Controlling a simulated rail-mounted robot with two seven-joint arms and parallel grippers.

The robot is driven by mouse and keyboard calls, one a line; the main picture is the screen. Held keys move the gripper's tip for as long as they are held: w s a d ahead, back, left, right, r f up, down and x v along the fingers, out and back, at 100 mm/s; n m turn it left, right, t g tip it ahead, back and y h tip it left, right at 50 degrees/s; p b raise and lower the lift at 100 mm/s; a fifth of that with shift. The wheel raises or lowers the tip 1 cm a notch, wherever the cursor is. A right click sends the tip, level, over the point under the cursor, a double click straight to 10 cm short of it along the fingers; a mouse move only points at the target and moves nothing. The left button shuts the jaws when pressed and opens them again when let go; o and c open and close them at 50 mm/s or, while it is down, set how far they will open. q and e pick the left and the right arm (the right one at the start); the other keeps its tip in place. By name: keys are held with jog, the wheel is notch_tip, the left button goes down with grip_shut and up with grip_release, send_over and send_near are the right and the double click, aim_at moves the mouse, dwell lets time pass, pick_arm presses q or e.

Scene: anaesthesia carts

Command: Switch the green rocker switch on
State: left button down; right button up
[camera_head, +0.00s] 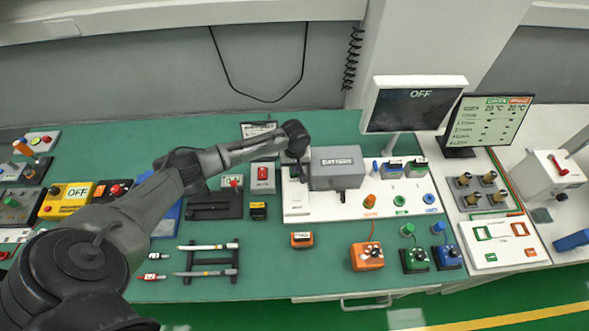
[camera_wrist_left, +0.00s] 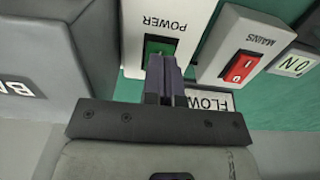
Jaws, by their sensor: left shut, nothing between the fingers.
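The green rocker switch (camera_wrist_left: 160,47) sits in a white housing (camera_wrist_left: 168,20) labelled POWER in the left wrist view. My left gripper (camera_wrist_left: 163,66) is shut and empty, its fingertips right over the rocker and hiding part of it. I cannot tell whether they touch it or which way the rocker is tilted. In the head view my left gripper (camera_head: 294,158) hangs over the white board just left of a grey box, and the rocker is hidden there. The monitor (camera_head: 412,107) above the board reads OFF. My right gripper is not in view.
A red MAINS switch (camera_wrist_left: 240,67) stands close beside the green one. The grey box (camera_head: 335,168) stands close on the gripper's other side. Coloured connectors (camera_head: 400,201) and small devices (camera_head: 367,257) lie to the right. A pen rack (camera_head: 210,260) stands at the front.

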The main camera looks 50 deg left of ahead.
pick_arm(q)
jog(key=shift+f, duration=0.5)
jog(key=shift+f+b, duration=0.3)
jog(key=shift+f, duration=0.15)
dwell(0.4)
notch_tip(320, 180, up, 4)
jog(key=p, duration=0.5)
jog(key=shift+r, duration=0.15)
notch_tip(320, 180, up, 3)
jog(key=p, duration=0.4)
jog(key=shift+m, duration=0.3)
dwell(0.3)
